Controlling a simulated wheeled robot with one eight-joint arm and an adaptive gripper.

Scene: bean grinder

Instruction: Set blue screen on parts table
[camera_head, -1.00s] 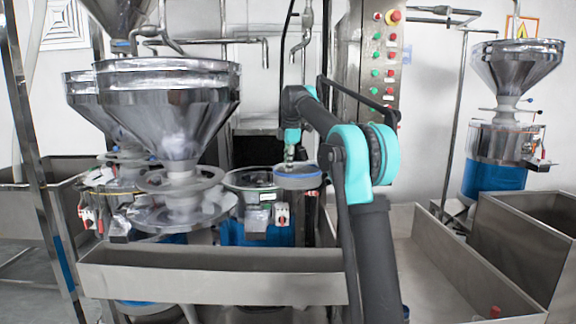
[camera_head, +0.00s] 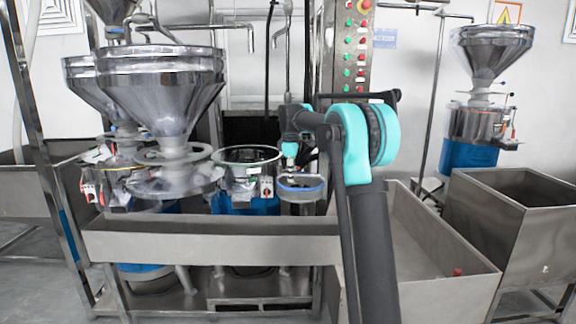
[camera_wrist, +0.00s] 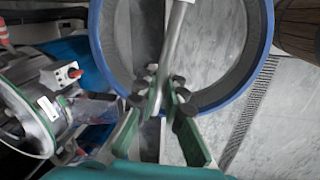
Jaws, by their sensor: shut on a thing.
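The blue screen (camera_head: 300,188) is a round ring with a blue rim, hanging below my gripper (camera_head: 290,152) in the head view. In the wrist view the blue screen (camera_wrist: 101,50) fills the upper middle, with a grey bar across it. My gripper (camera_wrist: 163,95) is shut on that bar near the lower rim. The screen is in the air, right of an open grinder bowl (camera_head: 246,157). Pale floor shows through the ring in the wrist view. I cannot tell which surface is the parts table.
A long metal trough (camera_head: 210,240) runs across the front. Steel hopper grinders (camera_head: 165,90) stand at left, one more (camera_head: 480,90) at far right. Grey floor is clear at lower left.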

